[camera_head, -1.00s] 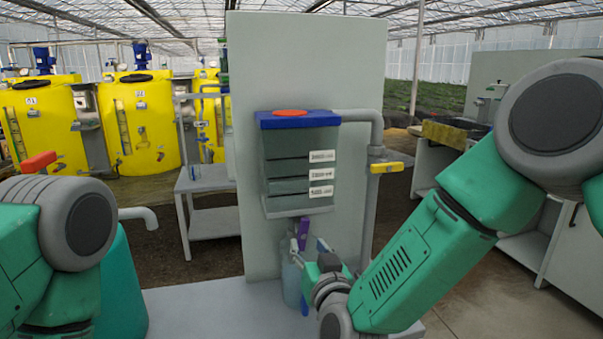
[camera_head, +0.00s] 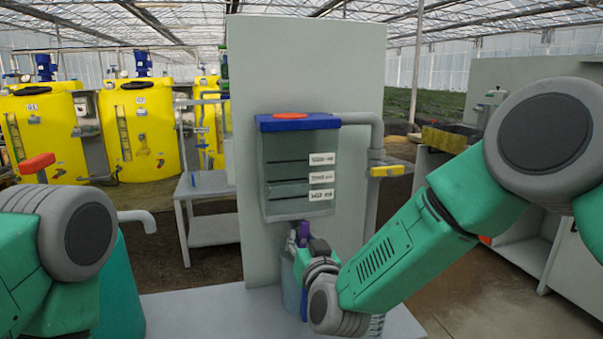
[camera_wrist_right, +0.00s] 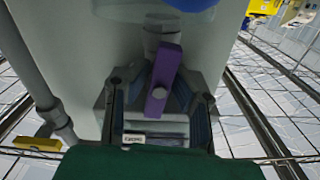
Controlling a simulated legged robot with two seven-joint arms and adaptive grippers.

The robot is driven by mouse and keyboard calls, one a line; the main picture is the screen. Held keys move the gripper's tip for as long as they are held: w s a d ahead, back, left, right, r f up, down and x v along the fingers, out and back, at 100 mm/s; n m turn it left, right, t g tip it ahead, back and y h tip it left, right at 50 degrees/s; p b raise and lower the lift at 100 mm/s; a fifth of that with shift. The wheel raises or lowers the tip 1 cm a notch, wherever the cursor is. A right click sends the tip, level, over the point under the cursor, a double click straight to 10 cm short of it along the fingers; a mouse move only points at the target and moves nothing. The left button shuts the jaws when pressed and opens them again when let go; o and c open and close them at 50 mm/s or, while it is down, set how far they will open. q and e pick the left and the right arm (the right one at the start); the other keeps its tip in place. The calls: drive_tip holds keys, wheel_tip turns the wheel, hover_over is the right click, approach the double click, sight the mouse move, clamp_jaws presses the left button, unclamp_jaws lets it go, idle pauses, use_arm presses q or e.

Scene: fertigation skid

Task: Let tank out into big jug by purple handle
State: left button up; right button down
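The tank (camera_head: 284,160) is a grey see-through box with a blue lid, black level lines and white labels, fixed to an upright panel. The purple handle (camera_head: 303,233) is on the outlet below it; in the right wrist view the purple handle (camera_wrist_right: 163,85) stands between my fingers. My right gripper (camera_wrist_right: 158,98) is open around it, with gaps visible on both sides. In the head view my right gripper (camera_head: 311,250) is partly hidden by its wrist. A pale blue jug (camera_head: 290,288) stands below the outlet, partly hidden by my right arm. My left gripper is out of view.
A yellow handle (camera_head: 387,171) sits on the pipe right of the tank. A red handle (camera_head: 37,163) and a grey spout (camera_head: 138,218) are at the left, near my left arm. The bench top (camera_head: 215,312) is clear left of the jug.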

drive_tip(key=shift+f+m+b, duration=0.1)
drive_tip(key=shift+m+b, duration=0.25)
drive_tip(key=shift+m, duration=0.55)
drive_tip(key=m+b, duration=0.2)
drive_tip(key=m, duration=0.2)
drive_tip(key=m+b, duration=0.2)
drive_tip(key=m, duration=0.3)
drive_tip(key=m+b, duration=0.3)
drive_tip(key=m, duration=0.1)
drive_tip(key=shift+f+m, duration=0.25)
drive_tip(key=shift+m, duration=0.15)
drive_tip(key=shift+r+m, duration=0.15)
drive_tip(key=shift+m, duration=0.45)
drive_tip(key=shift+r, duration=0.15)
drive_tip(key=c, duration=1.4)
unclamp_jaws()
drive_tip(key=shift+o, duration=0.2)
drive_tip(key=shift+s, duration=0.15)
